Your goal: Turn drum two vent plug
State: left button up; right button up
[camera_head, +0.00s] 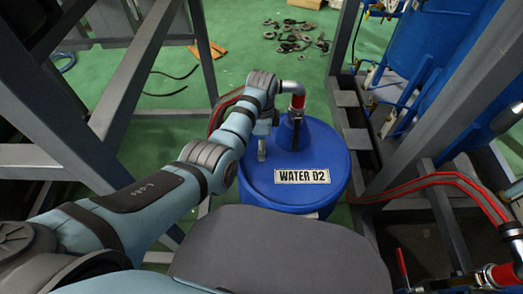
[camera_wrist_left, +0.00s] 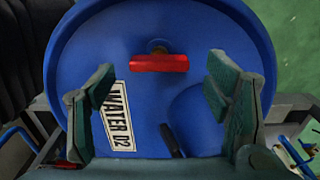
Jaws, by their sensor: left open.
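A red bar-shaped plug (camera_wrist_left: 158,62) sits on the lid near the rim in the wrist view. It cannot be made out in the head view, where my arm and gripper cover that part. My left gripper (camera_wrist_left: 158,85) is open above the lid. Its fingers stand wide on either side of the plug, and neither appears to touch it. In the head view the gripper (camera_head: 262,148) points down at the lid's left part.
A blue fitting (camera_head: 293,133) with a grey elbow pipe and red collar rises from the lid beside my gripper. Grey frame posts (camera_head: 345,60) flank the drum. Red hoses (camera_head: 440,180) run at right. Black rings (camera_head: 292,35) lie on the green floor behind.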

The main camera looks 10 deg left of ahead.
pick_arm(q)
jog(key=shift+f, duration=0.9)
jog(key=shift+f+b, duration=0.15)
jog(key=shift+b, duration=0.2)
jog(key=c, duration=1.1)
jog(key=shift+c, duration=0.2)
pick_arm(e)
jog(key=shift+w+d+f, duration=0.45)
jog(key=shift+d, duration=0.1)
